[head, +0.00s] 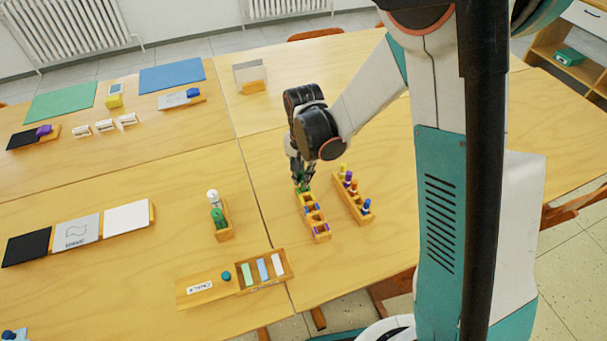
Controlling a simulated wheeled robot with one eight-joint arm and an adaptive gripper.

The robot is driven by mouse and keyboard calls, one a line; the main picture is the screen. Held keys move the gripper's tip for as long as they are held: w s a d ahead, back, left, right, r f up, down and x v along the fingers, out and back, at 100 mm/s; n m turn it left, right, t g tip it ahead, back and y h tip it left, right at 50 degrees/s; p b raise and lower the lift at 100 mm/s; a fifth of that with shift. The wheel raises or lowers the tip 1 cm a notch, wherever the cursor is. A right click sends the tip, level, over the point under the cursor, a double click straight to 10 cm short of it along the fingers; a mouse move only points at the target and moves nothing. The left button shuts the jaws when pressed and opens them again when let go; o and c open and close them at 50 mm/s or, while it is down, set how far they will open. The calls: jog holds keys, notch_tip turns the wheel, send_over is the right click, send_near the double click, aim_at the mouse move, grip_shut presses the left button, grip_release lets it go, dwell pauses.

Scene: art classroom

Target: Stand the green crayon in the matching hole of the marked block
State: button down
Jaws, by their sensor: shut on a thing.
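My gripper (302,176) points down over the far end of a wooden block (322,237) with a row of holes and coloured marks. It is shut on the green crayon, of which a little green (303,189) shows just below the fingers. The crayon's lower end is at or above the far hole; I cannot tell whether it is inside. The nearer holes of this block look empty, with blue and purple marks beside them. A second wooden block (362,217) to the right holds several upright crayons, among them yellow, purple, orange and blue ones.
A wooden holder (226,234) with green and white bottles stands to the left. A chalk tray (287,263) lies near the front edge. Framed boards (79,233) lie at the left. Bare table lies between the holder and the marked block.

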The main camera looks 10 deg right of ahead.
jog(key=shift+f+b, duration=1.05)
jog(key=shift+b, duration=0.1)
dwell(1.8)
jog(key=c, duration=1.6)
grip_release()
jog(key=shift+o, duration=1.3)
jog(key=shift+r, duration=0.1)
jog(key=shift+r+p, duration=1.9)
jog(key=shift+r, duration=1)
